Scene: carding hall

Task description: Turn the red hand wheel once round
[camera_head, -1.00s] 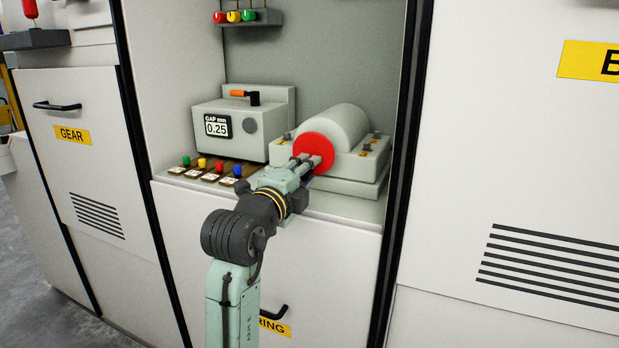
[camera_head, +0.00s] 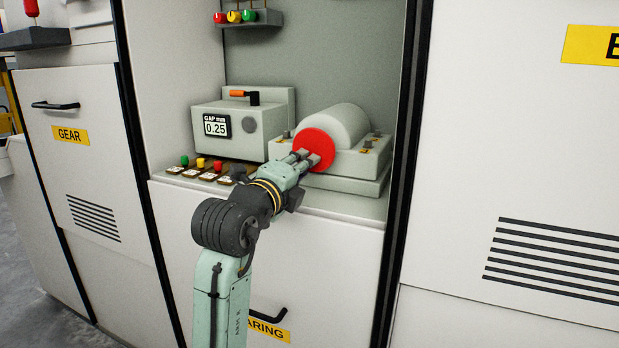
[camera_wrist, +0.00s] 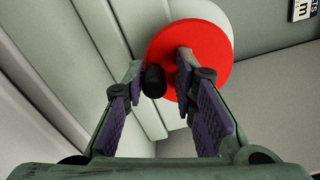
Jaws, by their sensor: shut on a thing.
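The red hand wheel (camera_head: 321,138) is a flat disc on the front end of a pale rounded drum housing in the open bay. My gripper (camera_head: 307,157) reaches up to its face and hides part of it. In the wrist view the red hand wheel (camera_wrist: 207,48) is beyond my fingertips, and a short black handle (camera_wrist: 155,81) stands out from it. The handle is between the fingers of my gripper (camera_wrist: 157,76), which are shut on it. In the head view the handle is hidden by the fingers.
A grey gauge box (camera_head: 240,130) reading 0.25 stands left of the drum housing (camera_head: 343,125). Several small coloured knobs stand on a labelled strip (camera_head: 212,174) in front, close to my wrist. Dark posts (camera_head: 402,150) edge the bay. A black drawer handle (camera_head: 270,316) is below.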

